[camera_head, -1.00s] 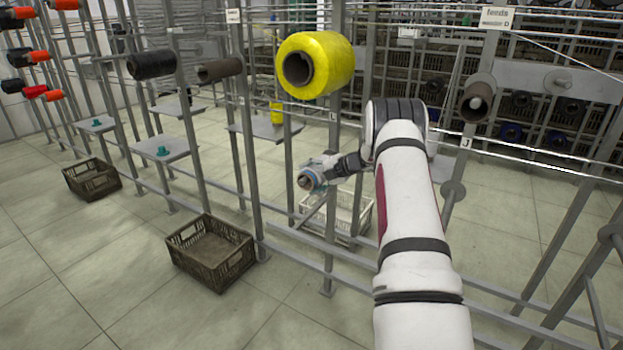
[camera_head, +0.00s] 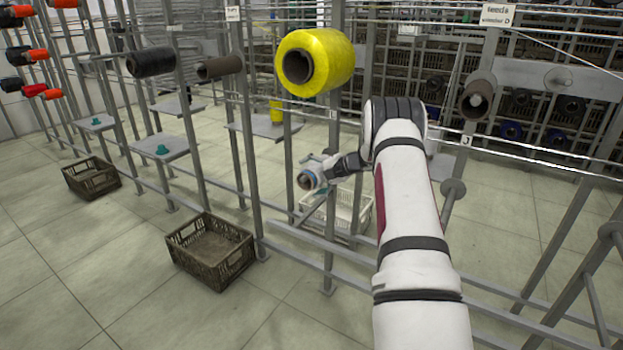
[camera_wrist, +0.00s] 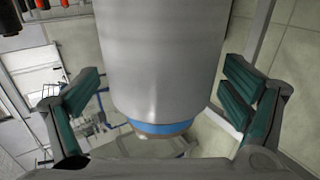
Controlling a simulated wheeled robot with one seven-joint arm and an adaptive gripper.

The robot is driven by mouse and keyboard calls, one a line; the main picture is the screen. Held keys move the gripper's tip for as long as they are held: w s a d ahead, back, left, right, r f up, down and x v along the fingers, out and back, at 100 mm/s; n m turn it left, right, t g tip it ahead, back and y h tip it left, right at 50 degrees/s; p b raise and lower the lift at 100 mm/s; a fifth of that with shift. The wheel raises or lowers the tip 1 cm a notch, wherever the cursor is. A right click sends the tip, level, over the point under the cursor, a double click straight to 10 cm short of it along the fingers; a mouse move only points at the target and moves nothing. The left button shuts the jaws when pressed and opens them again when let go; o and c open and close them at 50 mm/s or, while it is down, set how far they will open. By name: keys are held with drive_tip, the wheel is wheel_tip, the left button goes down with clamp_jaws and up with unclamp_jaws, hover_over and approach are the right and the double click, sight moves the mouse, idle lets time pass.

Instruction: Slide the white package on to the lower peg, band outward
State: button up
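The white package (camera_head: 316,172) shows in the camera_head view below the big yellow package, beside the upright. Its brown core and blue band (camera_head: 306,180) face toward the camera. In the camera_wrist view the package (camera_wrist: 165,60) looks like a pale grey cylinder, with the blue band (camera_wrist: 162,128) at its lower end. My gripper (camera_wrist: 165,78) is spread around it, a green-padded finger on each side. Slim gaps seem to show between pads and package. My gripper (camera_head: 318,172) is small in the camera_head view. The lower peg is hidden, so how far the package sits on it cannot be seen.
A yellow package (camera_head: 316,63) hangs above my gripper. A pale crate (camera_head: 352,212) stands on the floor behind the rack rail (camera_head: 305,240). A brown crate (camera_head: 210,252) stands at left. The post (camera_head: 330,240) runs close beside my gripper.

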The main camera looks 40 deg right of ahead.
drive_tip(key=v, duration=1.2)
drive_tip(key=shift+s, duration=0.1)
